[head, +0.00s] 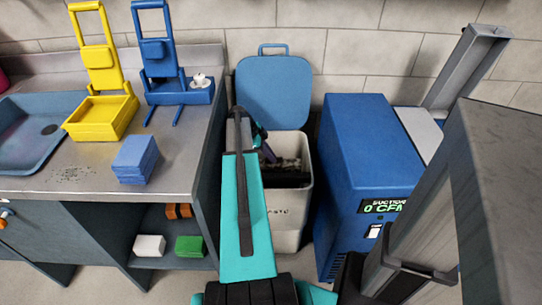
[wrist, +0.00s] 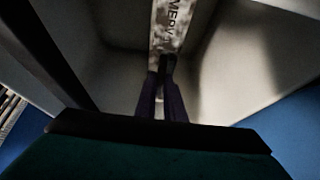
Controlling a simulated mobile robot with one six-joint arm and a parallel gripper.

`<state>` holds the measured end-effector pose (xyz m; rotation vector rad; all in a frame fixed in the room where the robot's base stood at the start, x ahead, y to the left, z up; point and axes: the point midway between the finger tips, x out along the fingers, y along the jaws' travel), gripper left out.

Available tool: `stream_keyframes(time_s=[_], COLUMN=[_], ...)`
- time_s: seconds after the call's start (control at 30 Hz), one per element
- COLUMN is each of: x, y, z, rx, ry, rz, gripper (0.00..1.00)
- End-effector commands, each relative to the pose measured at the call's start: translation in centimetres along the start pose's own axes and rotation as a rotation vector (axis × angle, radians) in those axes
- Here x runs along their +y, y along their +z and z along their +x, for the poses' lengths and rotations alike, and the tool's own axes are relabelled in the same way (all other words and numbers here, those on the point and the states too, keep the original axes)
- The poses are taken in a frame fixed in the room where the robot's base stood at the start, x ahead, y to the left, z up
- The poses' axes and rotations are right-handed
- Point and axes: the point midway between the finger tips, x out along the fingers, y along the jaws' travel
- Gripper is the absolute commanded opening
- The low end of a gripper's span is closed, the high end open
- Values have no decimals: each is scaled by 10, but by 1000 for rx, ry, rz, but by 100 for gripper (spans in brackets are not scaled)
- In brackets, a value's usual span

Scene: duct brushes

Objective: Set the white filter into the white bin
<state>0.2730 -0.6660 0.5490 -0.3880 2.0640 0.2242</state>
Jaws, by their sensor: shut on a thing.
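The white bin (head: 290,233) stands on the floor right of the counter, its blue lid (head: 275,92) swung up and open. My gripper (head: 266,152) reaches down at the bin's opening, partly hidden by my arm. In the wrist view my gripper's dark fingers (wrist: 162,72) are close together on the white filter (wrist: 171,28), a speckled pale strip with dark lettering. Pale bin walls (wrist: 240,60) surround it in that view. The filter's far end is cut off, and whether it touches the bin floor cannot be told.
A blue suction machine (head: 368,140) reading 0 CFM stands close to the bin's right. At left is a metal counter (head: 90,180) with a sink, a yellow holder (head: 100,115), a blue holder (head: 190,92) and a blue stack (head: 135,160). White (head: 150,245) and green (head: 189,246) blocks lie below.

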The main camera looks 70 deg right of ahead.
Motion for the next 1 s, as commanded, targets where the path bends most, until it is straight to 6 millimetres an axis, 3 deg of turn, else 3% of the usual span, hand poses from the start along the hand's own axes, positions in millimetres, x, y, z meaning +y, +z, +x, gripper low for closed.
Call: stream_keyframes(time_s=[0.37,0.4,0.5,1.0], x=[0,0,0,0], y=[0,0,0,-4], z=[0,0,0,-7], rx=[1,1,1,0], ry=[0,0,0,1], rz=[0,0,0,0], gripper=[0,16,31,31])
